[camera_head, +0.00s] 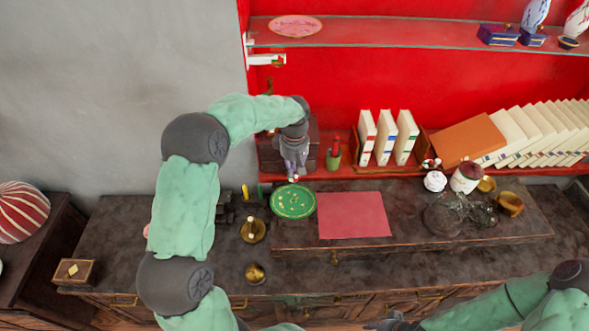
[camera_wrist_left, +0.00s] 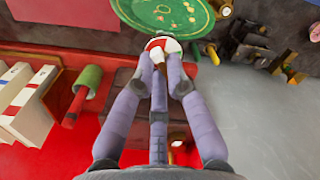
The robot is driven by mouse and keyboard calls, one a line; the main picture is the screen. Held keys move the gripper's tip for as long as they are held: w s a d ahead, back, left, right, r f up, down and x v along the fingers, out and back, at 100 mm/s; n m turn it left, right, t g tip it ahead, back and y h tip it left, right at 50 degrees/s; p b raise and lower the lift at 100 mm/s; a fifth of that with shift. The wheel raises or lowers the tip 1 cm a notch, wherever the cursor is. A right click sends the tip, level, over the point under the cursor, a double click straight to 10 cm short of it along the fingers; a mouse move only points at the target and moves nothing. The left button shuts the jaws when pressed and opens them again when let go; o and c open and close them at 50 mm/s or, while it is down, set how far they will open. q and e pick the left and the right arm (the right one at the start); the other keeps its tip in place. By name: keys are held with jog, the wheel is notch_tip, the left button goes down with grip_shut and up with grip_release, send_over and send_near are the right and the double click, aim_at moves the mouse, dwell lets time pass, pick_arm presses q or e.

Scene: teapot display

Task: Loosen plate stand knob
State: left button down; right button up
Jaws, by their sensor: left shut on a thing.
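A round green plate (camera_head: 293,201) with gold marks sits on the raised wooden board, and it also shows at the top of the left wrist view (camera_wrist_left: 160,12). My left gripper (camera_head: 294,177) points down just behind the plate's far edge. In the left wrist view its fingers (camera_wrist_left: 164,66) are shut on a small red-and-white knob (camera_wrist_left: 163,44) beside the plate's edge. The fingers cover part of the knob. The rest of the plate's stand is hidden. Of my right arm, a dark gripper part (camera_head: 388,323) shows at the bottom edge, cut off by the frame.
A pink sheet (camera_head: 353,215) lies right of the plate. A brass candlestick (camera_head: 253,230) stands to its left. A green pot with a red item (camera_head: 334,155) and upright books (camera_head: 385,138) stand behind, close to the gripper. Glassware and cups crowd the right side.

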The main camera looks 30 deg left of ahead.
dwell(0.4)
pick_arm(q)
jog(key=c, duration=1.2)
grip_release()
jog(key=shift+r, duration=0.1)
notch_tip(320, 180, up, 12)
jog(key=shift+f, duration=0.1)
